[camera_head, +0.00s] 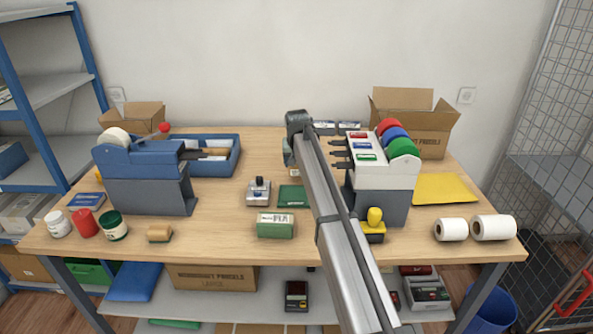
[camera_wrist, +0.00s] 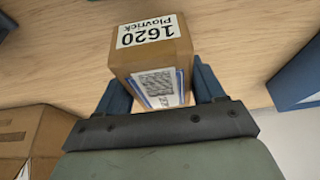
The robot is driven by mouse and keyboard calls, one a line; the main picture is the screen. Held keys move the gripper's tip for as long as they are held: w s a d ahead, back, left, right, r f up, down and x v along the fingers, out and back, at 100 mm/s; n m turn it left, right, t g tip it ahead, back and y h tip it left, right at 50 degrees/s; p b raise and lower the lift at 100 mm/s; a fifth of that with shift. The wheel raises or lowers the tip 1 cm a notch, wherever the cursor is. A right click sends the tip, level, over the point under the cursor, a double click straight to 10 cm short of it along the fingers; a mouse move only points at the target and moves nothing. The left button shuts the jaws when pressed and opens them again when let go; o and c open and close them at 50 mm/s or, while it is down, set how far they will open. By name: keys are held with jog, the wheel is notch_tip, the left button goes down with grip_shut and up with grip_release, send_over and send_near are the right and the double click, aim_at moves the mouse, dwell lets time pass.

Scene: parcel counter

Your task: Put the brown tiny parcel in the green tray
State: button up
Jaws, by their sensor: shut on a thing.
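My gripper (camera_wrist: 158,88) is shut on a small brown box-shaped parcel (camera_wrist: 176,55), with a blue finger on either side. The parcel carries white labels, one reading 1620. In the head view my arm reaches toward the back of the counter; the gripper's fingers and the held parcel are hidden there. A flat green piece (camera_head: 292,196) lies on the counter left of my arm; I cannot tell if it is the green tray. A green box-like thing (camera_head: 275,230) with a white label stands in front of it. A green bin (camera_head: 92,271) shows on the shelf below.
A blue tray (camera_head: 233,165) and a blue-grey dispenser (camera_head: 145,185) stand at left. A white dispenser with coloured rolls (camera_head: 385,175) stands close right of my arm. A small brown item (camera_head: 159,233) lies near the front edge. Cartons (camera_head: 425,125) stand at the back.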

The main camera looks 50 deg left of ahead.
jog(key=shift+f, duration=1.8)
jog(key=o, duration=1.3)
jog(key=shift+f, duration=0.15)
jog(key=v, duration=1.2)
